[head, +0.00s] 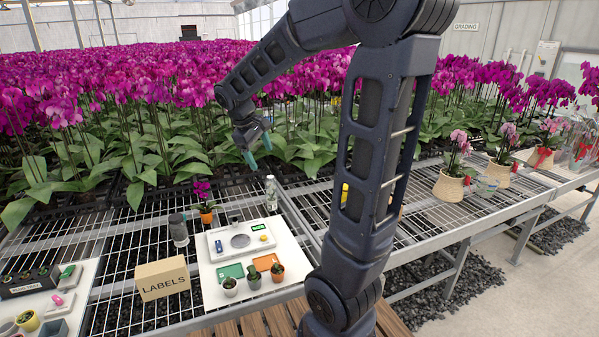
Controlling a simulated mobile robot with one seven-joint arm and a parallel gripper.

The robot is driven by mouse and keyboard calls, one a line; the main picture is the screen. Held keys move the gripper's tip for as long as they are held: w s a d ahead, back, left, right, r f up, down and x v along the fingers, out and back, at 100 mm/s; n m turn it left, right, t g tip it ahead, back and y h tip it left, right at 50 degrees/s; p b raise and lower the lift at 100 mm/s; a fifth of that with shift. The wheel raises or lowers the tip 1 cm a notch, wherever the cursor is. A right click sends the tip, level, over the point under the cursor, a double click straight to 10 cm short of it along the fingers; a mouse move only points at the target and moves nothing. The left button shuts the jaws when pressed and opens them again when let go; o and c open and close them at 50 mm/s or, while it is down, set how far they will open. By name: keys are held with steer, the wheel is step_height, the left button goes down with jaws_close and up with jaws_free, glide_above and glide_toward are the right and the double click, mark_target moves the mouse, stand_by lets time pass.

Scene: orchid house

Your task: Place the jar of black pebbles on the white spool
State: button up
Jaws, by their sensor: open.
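My gripper (258,151), with teal fingertips, is open and empty. It hangs in the air in front of the orchid leaves, above and beyond the white board. A small jar with a dark upper part (178,229) stands on the mesh bench left of the white board, below and left of my gripper. It may be the jar of black pebbles, but its contents are too small to tell. I cannot make out a white spool; my arm hides part of the bench right of the board.
The white board (209,276) holds a scale (220,244), coloured cards and several small pots. A clear bottle (271,192) stands near its back right. A LABELS box (163,279) and a potted orchid (206,212) are nearby. Dense orchids fill the back.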

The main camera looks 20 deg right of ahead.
steer(key=s+d+m+t+y, duration=0.1)
steer(key=s+m, duration=0.3)
steer(key=s, duration=0.5)
steer(key=s+d+r+m+t+y, duration=0.1)
steer(key=s+d+m, duration=0.3)
steer(key=s, duration=0.5)
steer(key=shift+s+d+t+y, duration=0.25)
steer(key=shift+s+t+y, duration=0.25)
steer(key=shift+y, duration=0.4)
steer(key=shift+w, duration=0.1)
